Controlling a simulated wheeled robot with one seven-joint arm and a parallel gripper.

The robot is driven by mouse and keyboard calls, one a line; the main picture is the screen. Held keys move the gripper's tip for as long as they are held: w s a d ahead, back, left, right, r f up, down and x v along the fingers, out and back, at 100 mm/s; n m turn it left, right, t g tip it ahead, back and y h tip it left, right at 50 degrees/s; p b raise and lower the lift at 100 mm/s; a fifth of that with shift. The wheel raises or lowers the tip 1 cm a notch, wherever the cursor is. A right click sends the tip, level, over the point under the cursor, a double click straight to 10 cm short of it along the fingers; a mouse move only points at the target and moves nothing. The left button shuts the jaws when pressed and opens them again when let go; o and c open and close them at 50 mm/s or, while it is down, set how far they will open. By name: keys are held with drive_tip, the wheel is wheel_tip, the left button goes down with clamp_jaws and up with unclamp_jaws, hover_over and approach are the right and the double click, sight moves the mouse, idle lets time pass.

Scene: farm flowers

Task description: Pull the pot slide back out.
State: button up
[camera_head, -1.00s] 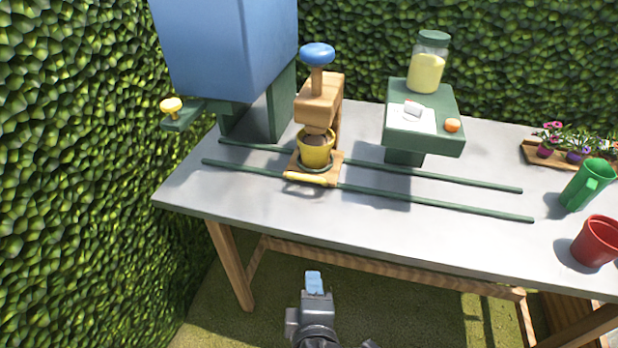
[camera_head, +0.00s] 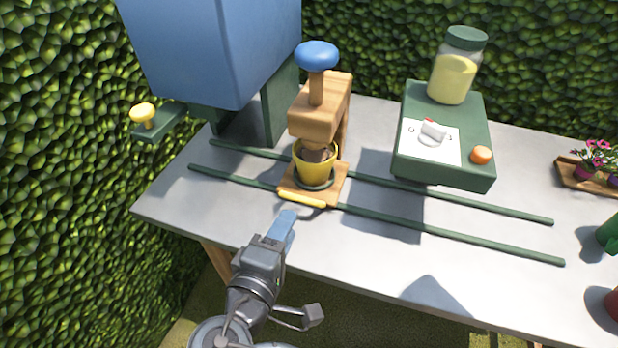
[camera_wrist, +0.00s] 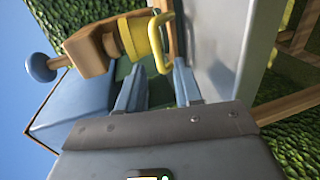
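The pot slide (camera_head: 330,190) is a small wooden tray on two green rails, with a yellow bar handle (camera_head: 301,199) on its front edge. A yellow pot (camera_head: 316,168) of dark soil stands on it, directly below the wooden press (camera_head: 322,110) with its blue knob (camera_head: 316,56). My gripper (camera_head: 285,228) is just in front of the handle and a little below it in the picture, apart from it. In the wrist view, its two blue fingers (camera_wrist: 158,82) are spread with nothing between them. The handle (camera_wrist: 158,45) shows just beyond the fingertips, near the pot (camera_wrist: 134,38).
Green rails (camera_head: 450,232) run right along the grey table (camera_head: 350,250). A blue hopper (camera_head: 210,50) stands left, with a yellow knob (camera_head: 142,113) beside it. A green stand (camera_head: 445,170) holds a jar (camera_head: 455,65) and an orange ball (camera_head: 481,155). A flower tray (camera_head: 590,176) is far right.

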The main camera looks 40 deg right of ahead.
sight(300, 201)
drive_tip(key=shift+x, duration=0.75)
drive_tip(key=p+x, duration=0.1)
drive_tip(key=x, duration=0.6)
drive_tip(key=shift+w+d+r, duration=0.15)
drive_tip(key=shift+c, duration=0.4)
clamp_jaws()
